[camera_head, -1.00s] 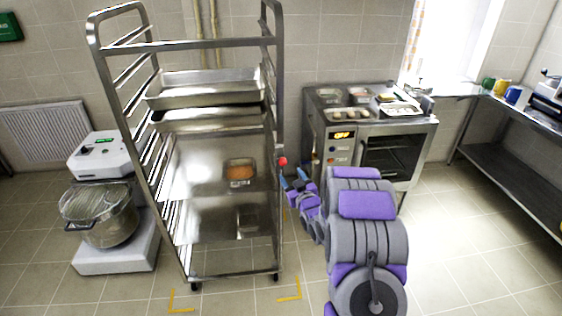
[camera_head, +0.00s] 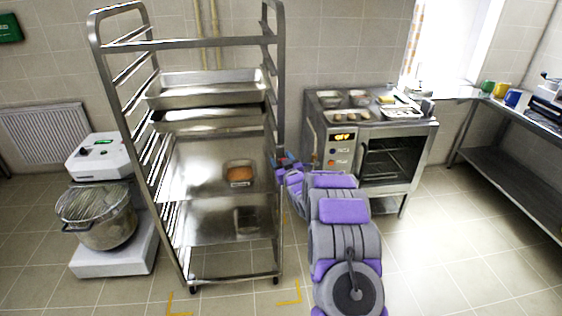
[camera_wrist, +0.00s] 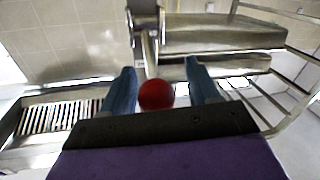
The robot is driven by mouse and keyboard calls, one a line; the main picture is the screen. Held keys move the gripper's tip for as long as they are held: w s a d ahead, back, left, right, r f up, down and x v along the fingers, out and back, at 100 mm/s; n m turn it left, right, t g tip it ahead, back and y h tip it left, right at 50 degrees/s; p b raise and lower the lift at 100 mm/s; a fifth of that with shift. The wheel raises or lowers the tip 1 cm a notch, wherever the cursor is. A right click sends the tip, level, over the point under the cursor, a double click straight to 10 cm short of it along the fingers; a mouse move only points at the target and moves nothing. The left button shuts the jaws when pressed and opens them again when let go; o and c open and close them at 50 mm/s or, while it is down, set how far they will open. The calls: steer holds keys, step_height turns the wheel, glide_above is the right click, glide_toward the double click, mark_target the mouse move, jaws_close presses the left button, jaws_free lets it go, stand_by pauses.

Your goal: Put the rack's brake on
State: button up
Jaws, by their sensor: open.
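The tall steel rack (camera_head: 190,45) stands left of centre in the head view, on small wheels. A red ball knob (camera_wrist: 156,95) shows in the wrist view, close in front of my gripper (camera_wrist: 160,92), between its two blue fingers. The fingers are spread, with gaps on both sides of the knob. In the head view my gripper (camera_head: 284,163) is at the rack's right front post, and the knob is mostly hidden there. A metal post rises behind the knob in the wrist view.
Yellow floor marks (camera_head: 290,296) lie by the rack. Floor on the right is clear.

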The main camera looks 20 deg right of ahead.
steer(key=shift+d, duration=0.25)
steer(key=shift+c, duration=0.3)
jaws_close()
